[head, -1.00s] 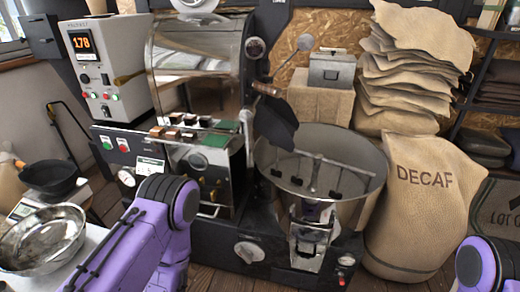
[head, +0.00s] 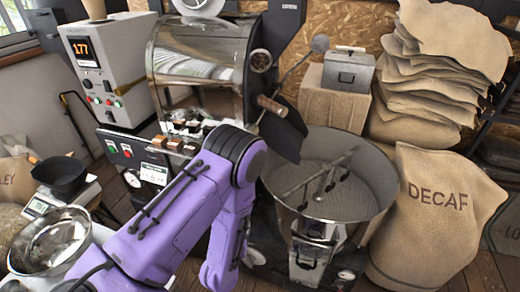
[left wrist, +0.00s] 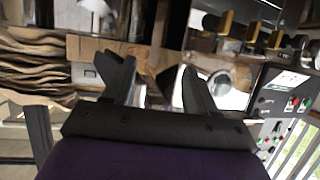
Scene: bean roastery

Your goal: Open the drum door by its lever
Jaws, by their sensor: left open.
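The roaster's shiny metal drum (head: 195,52) stands at the upper middle of the head view. At its right end is the dark front face, with a wooden-handled lever (head: 270,104) sticking out above a black chute plate (head: 286,134). A thin rod with a grey ball (head: 320,44) rises to the right of it. I cannot tell whether the door is open. My left arm crosses in front of the roaster; its gripper is hidden there. In the left wrist view my left gripper (left wrist: 156,82) has its two dark fingers apart, with nothing visibly held. My right gripper is out of view.
The round cooling bin (head: 385,205) with stirring arms stands right of my left arm. A DECAF sack (head: 435,215) and stacked empty sacks (head: 435,65) are further right. A control box (head: 100,70), a steel bowl (head: 50,240) and a black pan (head: 60,177) are at left.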

